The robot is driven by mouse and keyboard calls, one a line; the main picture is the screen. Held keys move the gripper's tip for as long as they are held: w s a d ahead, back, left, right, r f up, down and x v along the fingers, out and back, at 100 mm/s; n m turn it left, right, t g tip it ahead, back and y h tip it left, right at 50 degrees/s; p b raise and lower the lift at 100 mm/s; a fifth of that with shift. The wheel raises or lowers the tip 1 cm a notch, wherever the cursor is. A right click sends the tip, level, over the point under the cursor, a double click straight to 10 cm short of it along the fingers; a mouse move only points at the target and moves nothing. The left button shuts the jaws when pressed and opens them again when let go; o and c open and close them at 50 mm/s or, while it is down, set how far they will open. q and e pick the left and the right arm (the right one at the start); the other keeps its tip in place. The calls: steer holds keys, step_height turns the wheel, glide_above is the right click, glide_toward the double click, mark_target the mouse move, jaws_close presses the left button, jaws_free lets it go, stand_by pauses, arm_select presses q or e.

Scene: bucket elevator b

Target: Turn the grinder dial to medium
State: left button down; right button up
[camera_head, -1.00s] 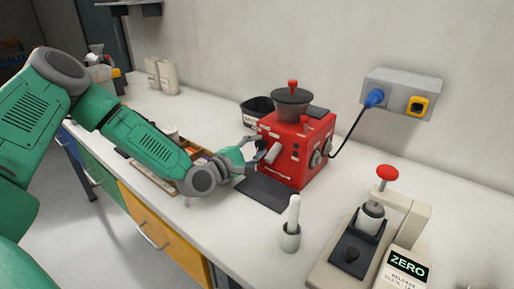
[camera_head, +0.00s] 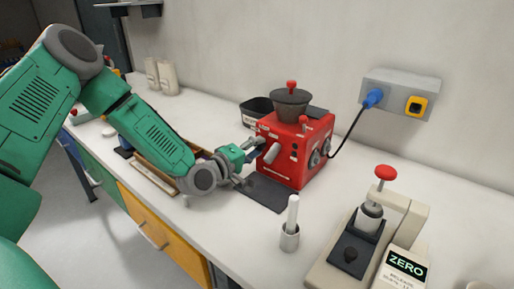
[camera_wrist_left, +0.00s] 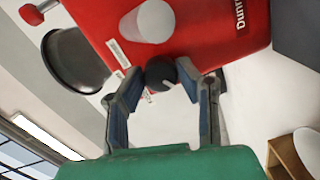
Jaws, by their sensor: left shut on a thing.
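The red grinder (camera_head: 288,158) stands on the white counter with a dark hopper (camera_head: 291,100) on top. Its dark round dial (camera_wrist_left: 160,74) shows in the left wrist view, on the grinder's side below a pale spout, with a light mark on it. My left gripper (camera_head: 257,147) is at the grinder's left side. In the left wrist view its two fingers (camera_wrist_left: 161,80) are shut on the dial from either side. The head view does not show the dial clearly behind the fingers. My right gripper is not in view.
A dark mat (camera_head: 264,192) lies in front of the grinder. A small cup with a white-handled tool (camera_head: 290,238) stands nearer. A beige press with a red knob (camera_head: 386,172) is at the right. A cable runs to the wall socket box (camera_head: 402,92).

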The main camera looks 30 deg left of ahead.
arm_select(q)
steer(key=shift+s+a+f, duration=0.1)
steer(key=shift+a+f, duration=0.05)
steer(key=shift+f, duration=0.1)
steer(key=c, duration=1.2)
jaws_free()
steer(key=shift+a, duration=0.1)
steer(key=shift+r, duration=0.1)
steer(key=s, duration=0.4)
steer(key=s+a, duration=0.1)
steer(key=s, duration=0.6)
steer(key=shift+s+a+r, duration=0.2)
steer(key=shift+s+a, duration=0.1)
steer(key=shift+a, duration=0.1)
